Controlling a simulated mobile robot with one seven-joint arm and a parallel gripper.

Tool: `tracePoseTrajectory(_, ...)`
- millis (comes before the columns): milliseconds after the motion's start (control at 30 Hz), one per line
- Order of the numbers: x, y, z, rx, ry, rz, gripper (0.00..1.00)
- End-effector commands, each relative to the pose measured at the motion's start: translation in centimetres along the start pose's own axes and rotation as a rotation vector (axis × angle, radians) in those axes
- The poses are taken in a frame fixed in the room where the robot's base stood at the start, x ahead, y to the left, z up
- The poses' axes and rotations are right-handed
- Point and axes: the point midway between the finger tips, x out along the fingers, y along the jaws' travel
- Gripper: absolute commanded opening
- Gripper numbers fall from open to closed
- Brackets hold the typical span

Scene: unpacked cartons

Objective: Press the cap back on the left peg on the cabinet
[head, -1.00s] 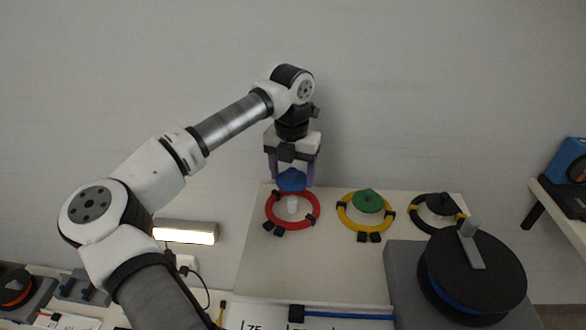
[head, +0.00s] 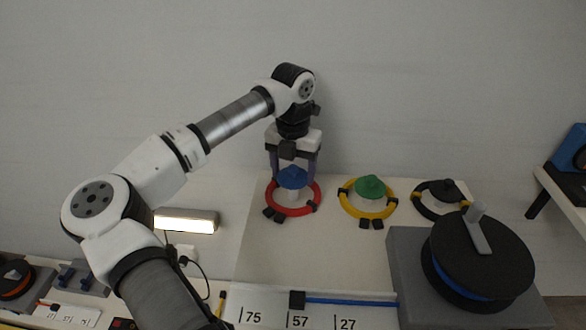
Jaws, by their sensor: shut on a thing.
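The blue cap (head: 293,178) is between the fingers of my gripper (head: 293,174), which is shut on it. It sits over the top of the white left peg (head: 293,194), whose lower part shows below it; I cannot tell whether the cap is fully seated. A red ring (head: 294,213) with black clips lies around this peg on the cabinet top (head: 310,255). The middle peg carries a green cap (head: 370,187) inside a yellow ring (head: 368,216). The right peg carries a black cap (head: 440,189) inside a black ring (head: 424,209).
A grey block with a large black reel (head: 480,255) stands at the front right. A slider scale (head: 330,318) with numbers and a blue bar runs along the cabinet front. A lit lamp (head: 186,222) is left of the cabinet. The middle of the cabinet top is clear.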

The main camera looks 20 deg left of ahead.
Motion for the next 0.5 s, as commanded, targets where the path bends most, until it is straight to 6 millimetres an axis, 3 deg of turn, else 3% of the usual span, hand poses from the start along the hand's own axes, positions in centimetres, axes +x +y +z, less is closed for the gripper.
tracePoseTrajectory(500, 1.1, 0.01, -0.01, 0.0, 0.0, 0.0, 0.41)
